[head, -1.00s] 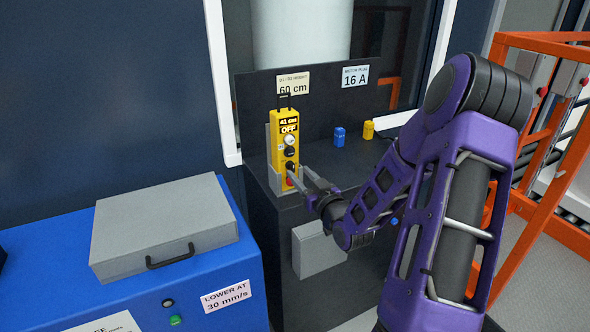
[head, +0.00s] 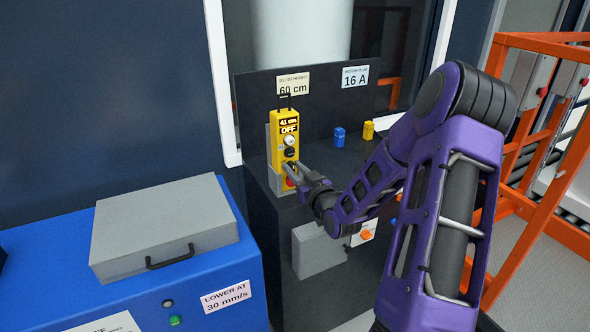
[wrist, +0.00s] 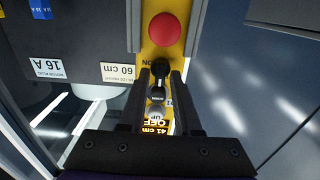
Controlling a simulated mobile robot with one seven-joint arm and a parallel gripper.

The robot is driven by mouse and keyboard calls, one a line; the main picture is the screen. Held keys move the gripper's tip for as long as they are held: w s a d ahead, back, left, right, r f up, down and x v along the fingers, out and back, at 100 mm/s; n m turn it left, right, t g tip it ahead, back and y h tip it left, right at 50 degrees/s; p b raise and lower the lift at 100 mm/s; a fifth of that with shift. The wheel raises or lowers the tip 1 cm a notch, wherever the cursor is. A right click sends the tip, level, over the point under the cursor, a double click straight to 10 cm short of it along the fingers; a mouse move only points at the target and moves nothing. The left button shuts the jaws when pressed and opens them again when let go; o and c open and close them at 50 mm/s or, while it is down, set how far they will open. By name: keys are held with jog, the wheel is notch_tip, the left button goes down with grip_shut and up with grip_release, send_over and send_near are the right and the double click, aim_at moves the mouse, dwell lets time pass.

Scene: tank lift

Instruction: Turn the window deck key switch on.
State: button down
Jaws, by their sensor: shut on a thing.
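The yellow control box (head: 277,157) stands upright in a grey holder on the dark deck by the window. Its display (head: 289,128) reads OFF, and a height of 41 cm shows in the wrist view. The black key switch (wrist: 160,67) sits between the red button (wrist: 164,29) and the other knobs, with an ON mark beside it. My gripper (wrist: 159,72) has its fingers closed on the key switch, one on each side. In the head view my gripper (head: 290,168) hides the switch and part of the red button.
A blue plug (head: 339,136) and a yellow plug (head: 368,130) stand on the deck to the right. A grey case (head: 165,225) lies on the blue cabinet at left. An orange frame (head: 545,130) stands at right. Signs read 60 cm and 16 A.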

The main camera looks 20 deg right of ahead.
jog(key=shift+m, duration=0.3)
jog(key=shift+d+f+m+p, duration=0.15)
jog(key=shift+m+p, duration=0.4)
jog(key=shift+m, duration=2.3)
jog(key=shift+d+f+m+p, duration=0.1)
jog(key=shift+m+p, duration=0.4)
jog(key=shift+m, duration=2.4)
jog(key=shift+d+f+m+p, duration=0.15)
jog(key=shift+m+p, duration=0.4)
jog(key=shift+m, duration=2.3)
jog(key=c, duration=0.9)
grip_release()
jog(key=shift+s, duration=0.1)
